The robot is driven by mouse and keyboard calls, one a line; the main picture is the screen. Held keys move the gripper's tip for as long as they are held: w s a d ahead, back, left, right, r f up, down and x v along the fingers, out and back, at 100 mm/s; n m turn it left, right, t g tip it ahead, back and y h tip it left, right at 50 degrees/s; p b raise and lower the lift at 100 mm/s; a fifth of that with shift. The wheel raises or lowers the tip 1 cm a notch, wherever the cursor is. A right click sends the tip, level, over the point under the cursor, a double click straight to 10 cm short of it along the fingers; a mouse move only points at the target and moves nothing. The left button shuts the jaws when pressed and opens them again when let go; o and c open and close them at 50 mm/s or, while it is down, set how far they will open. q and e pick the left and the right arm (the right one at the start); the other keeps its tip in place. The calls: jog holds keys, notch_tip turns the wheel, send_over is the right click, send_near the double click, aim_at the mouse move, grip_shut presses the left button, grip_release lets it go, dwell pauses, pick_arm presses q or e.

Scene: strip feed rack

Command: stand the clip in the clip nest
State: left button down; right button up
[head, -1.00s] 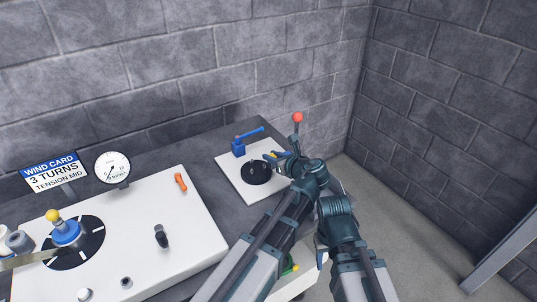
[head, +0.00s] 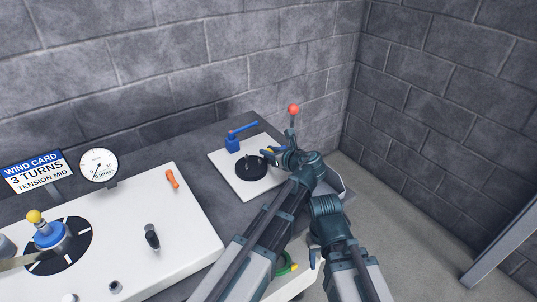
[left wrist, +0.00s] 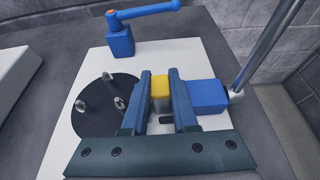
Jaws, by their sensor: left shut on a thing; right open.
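My left gripper (head: 272,156) is low over the far small white plate, beside its dark disc. A blue block (left wrist: 207,96) lies just right of the jaws. A small dark slot (left wrist: 167,119) shows in the plate between the jaws; I cannot tell if this is the clip nest. My right gripper (head: 314,255) is open, low beside the bench's near right edge, mostly hidden by its arm.
The small white plate (head: 226,170) carries a dark disc with pins (left wrist: 98,105) and a blue post with a lever (left wrist: 120,40). A red-knobbed rod (head: 293,110) rises behind my left gripper. The larger white board (head: 195,225) holds an orange piece (head: 172,179) and a black knob (head: 152,236).

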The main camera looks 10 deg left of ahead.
pick_arm(q)
jog(key=shift+f, duration=0.15)
jog(key=c, duration=0.7)
grip_release()
jog(key=shift+w+d, duration=0.1)
